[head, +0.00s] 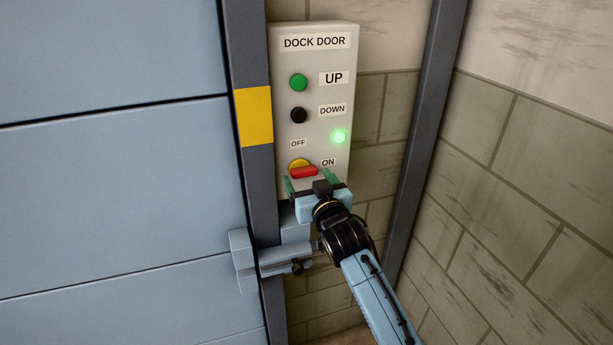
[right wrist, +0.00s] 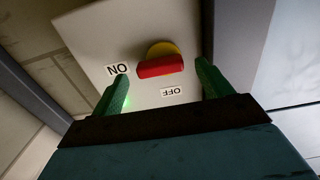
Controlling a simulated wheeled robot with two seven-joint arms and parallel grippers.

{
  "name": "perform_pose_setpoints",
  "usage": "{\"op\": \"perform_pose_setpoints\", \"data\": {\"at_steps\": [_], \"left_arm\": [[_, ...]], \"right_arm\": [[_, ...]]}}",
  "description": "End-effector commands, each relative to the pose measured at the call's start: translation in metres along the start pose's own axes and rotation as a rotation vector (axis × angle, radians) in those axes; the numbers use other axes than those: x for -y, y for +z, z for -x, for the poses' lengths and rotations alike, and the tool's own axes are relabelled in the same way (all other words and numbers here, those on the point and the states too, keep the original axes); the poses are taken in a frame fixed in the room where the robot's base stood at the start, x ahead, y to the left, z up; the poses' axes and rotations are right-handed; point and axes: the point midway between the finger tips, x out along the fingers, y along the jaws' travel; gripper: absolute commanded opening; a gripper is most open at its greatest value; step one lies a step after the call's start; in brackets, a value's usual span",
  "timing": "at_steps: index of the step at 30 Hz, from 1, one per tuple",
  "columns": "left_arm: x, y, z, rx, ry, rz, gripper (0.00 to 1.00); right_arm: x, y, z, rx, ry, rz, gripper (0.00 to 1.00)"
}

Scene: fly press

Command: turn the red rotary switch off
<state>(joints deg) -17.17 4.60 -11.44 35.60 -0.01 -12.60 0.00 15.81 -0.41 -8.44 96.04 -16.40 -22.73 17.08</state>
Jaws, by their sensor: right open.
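The red rotary switch (head: 303,172) sits low on the light grey DOCK DOOR panel (head: 318,60), on a yellow round base. Its red bar lies nearly level, with its right end toward the ON label (head: 328,162); the OFF label (head: 298,143) is above. My right gripper (head: 308,178) is open at the switch, its green fingers on either side of the bar. In the right wrist view, the panel appears upside down; the red bar (right wrist: 160,67) lies between the open fingers (right wrist: 163,73), with visible gaps on both sides. My left gripper is not in view.
A green UP button (head: 298,82), a black DOWN button (head: 298,115) and a lit green lamp (head: 339,137) are above the switch. A dark door post (head: 257,190) and a blue latch-like part (head: 285,258) stand close left. A dark post (head: 425,120) is on the right.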

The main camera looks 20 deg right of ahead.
Motion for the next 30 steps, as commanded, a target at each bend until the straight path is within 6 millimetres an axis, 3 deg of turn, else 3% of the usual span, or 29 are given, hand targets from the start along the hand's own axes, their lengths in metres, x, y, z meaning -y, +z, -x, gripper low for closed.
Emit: {"op": "perform_pose_setpoints", "data": {"at_steps": [6, 17, 27, 30], "left_arm": [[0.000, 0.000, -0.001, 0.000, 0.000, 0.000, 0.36], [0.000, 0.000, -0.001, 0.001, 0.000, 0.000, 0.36], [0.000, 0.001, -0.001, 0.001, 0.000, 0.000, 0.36], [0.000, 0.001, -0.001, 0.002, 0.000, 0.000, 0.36]], "right_arm": [[0.000, 0.001, -0.019, 0.001, 0.000, -0.001, 0.78], [0.000, 0.001, -0.022, 0.001, 0.000, -0.001, 0.77], [0.000, 0.001, -0.022, 0.001, 0.000, 0.000, 0.34], [0.000, 0.001, -0.022, 0.001, 0.000, 0.002, 0.34]]}}
